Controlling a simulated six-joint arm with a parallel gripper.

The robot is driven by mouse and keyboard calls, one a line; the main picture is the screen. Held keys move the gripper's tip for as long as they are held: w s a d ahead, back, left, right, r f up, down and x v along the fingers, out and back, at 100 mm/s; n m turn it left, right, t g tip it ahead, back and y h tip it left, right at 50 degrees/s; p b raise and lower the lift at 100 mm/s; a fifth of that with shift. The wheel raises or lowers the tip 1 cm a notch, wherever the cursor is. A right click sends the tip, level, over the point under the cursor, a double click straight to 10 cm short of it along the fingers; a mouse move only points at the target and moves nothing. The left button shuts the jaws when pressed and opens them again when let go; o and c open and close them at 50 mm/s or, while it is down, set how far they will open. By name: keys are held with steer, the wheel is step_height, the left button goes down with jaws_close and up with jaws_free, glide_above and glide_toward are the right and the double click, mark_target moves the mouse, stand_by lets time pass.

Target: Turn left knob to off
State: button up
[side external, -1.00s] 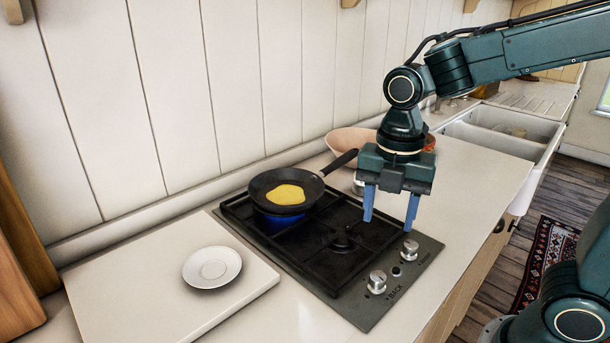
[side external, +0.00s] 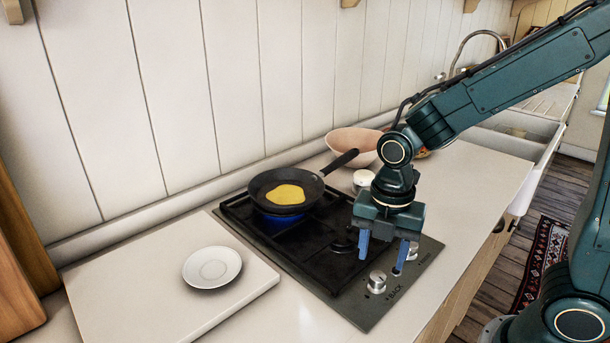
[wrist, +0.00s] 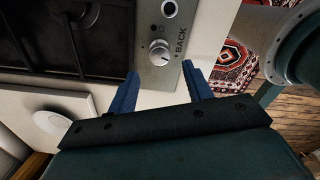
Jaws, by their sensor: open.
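The left knob (side external: 377,281), silver and marked BACK, is on the front strip of the black gas hob (side external: 345,311). It also shows in the wrist view (wrist: 160,51), beyond the fingertips and roughly in line with the gap between them. The other knob (side external: 412,251) is to its right, partly behind a finger in the side view. My gripper (side external: 382,263) points down with its blue fingers apart and empty, above and close to the left knob. I cannot tell the exact height gap. A blue flame (side external: 275,222) shows under the frying pan (side external: 258,187).
The pan holds a yellow pancake (side external: 288,195); its handle points back right. A white saucer (side external: 212,267) sits on a pale board (side external: 150,295) left of the hob. A pinkish bowl (side external: 350,140) and a small white pot (side external: 363,180) stand behind my gripper.

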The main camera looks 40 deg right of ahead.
mark_target(378, 277)
steer(key=shift+f, duration=2.6)
steer(key=c, duration=1)
steer(key=shift+o, duration=0.2)
